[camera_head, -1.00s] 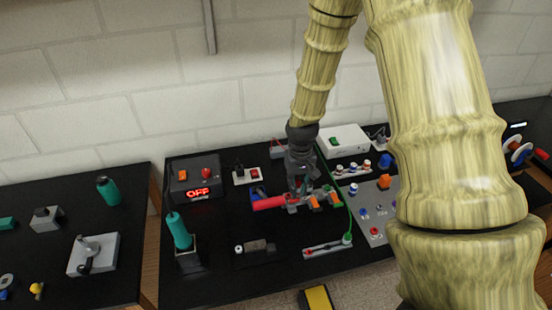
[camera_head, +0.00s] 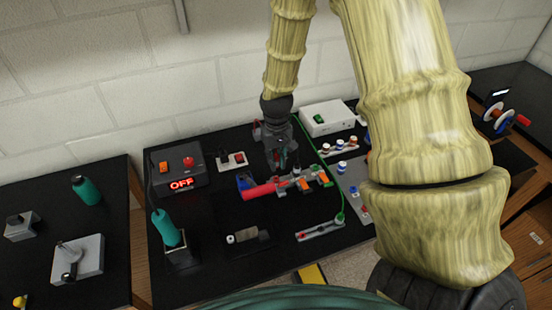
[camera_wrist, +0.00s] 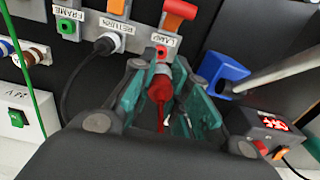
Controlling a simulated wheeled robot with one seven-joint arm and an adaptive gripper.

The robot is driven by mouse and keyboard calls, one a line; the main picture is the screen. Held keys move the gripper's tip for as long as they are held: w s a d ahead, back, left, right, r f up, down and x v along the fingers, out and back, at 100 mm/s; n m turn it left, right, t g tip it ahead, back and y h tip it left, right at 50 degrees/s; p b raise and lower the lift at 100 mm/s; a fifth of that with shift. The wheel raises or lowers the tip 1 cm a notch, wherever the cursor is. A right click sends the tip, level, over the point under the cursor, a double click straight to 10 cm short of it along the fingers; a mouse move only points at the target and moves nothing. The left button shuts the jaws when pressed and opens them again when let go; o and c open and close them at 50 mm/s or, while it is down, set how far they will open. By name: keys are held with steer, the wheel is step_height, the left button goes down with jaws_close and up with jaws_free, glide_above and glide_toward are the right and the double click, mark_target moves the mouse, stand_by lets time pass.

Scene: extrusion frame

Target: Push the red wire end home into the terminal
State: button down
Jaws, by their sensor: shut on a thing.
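The red wire end (camera_wrist: 159,88), a red sleeve with a pale collar, is held between the teal fingers of my gripper (camera_wrist: 160,98) in the wrist view. Its front points at the red-ringed opening of the terminal labelled LAMP (camera_wrist: 160,51). The collar appears very close to that opening; I cannot tell whether the tip is inside. The LAMP terminal's orange lever (camera_wrist: 180,12) is raised. In the head view, my gripper (camera_head: 281,164) is at the far side of the terminal row (camera_head: 305,186); the wire end is too small to make out there.
A black cable plug (camera_wrist: 106,44) sits at the RETURN terminal beside LAMP. A blue part (camera_wrist: 222,72) and a grey rod (camera_wrist: 275,70) lie close right of my fingers. A red handle (camera_head: 265,189) lies left of the terminals. The power box (camera_head: 180,170) reads OFF.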

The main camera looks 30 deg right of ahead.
mark_target(277, 156)
steer(key=shift+f+b, duration=1.85)
steer(key=shift+f, duration=0.75)
steer(key=shift+s+p, duration=0.1)
steer(key=shift+p, duration=0.5)
steer(key=shift+a+f+b, duration=0.1)
steer(key=shift+f+b, duration=0.2)
steer(key=shift+f, duration=0.25)
stand_by(0.9)
steer(key=c, duration=1.3)
jaws_free()
steer(key=shift+r, duration=0.1)
steer(key=shift+r, duration=5.9)
